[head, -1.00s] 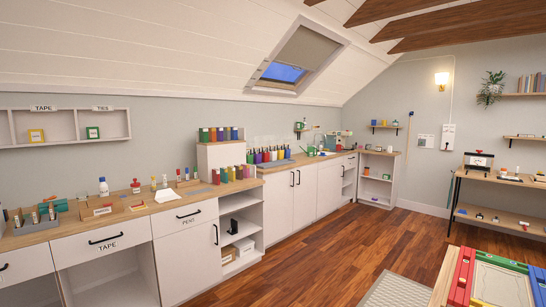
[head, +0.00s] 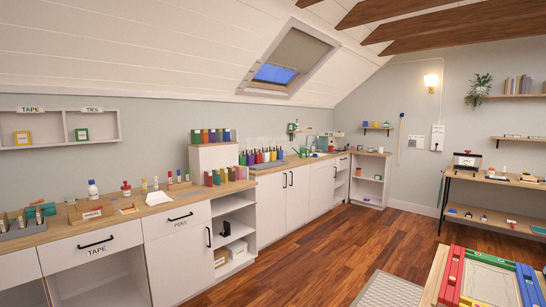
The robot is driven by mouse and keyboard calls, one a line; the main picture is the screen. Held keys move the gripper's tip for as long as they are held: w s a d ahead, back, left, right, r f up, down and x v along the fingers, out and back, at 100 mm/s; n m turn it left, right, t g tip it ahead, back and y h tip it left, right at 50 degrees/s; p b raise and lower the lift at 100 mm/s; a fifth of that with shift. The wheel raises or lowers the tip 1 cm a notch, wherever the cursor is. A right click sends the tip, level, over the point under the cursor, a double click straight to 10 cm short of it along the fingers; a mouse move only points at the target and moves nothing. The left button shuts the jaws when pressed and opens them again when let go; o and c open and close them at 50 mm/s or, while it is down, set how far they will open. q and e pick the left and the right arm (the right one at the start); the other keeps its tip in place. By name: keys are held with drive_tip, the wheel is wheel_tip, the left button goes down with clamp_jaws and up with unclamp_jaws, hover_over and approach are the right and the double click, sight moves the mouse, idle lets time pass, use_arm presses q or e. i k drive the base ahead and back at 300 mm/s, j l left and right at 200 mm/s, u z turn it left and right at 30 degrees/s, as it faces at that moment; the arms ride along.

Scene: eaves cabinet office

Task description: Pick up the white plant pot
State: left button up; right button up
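A trailing green plant (head: 479,90) hangs at the left end of the upper wall shelf on the right. Neither of my grippers is in view.
A long counter (head: 158,205) with bottles, folders and small items runs along the left wall. A black-framed shelf unit (head: 443,208) stands at the right. A low table with coloured edges (head: 452,277) and a grey rug (head: 388,290) are in front. The wooden floor (head: 320,240) between is open.

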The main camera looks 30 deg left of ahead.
sight(265, 155)
drive_tip(key=i+j+u, duration=0.1)
drive_tip(key=j, duration=0.2)
drive_tip(key=i+j+u, duration=0.1)
drive_tip(key=j, duration=0.25)
drive_tip(key=i+j+u, duration=0.1)
drive_tip(key=i+j, duration=1.05)
drive_tip(key=i, duration=0.2)
drive_tip(key=i+l+z, duration=0.1)
drive_tip(key=i+z, duration=0.15)
drive_tip(key=i, duration=0.6)
drive_tip(key=i+z, duration=0.25)
drive_tip(key=i, duration=0.55)
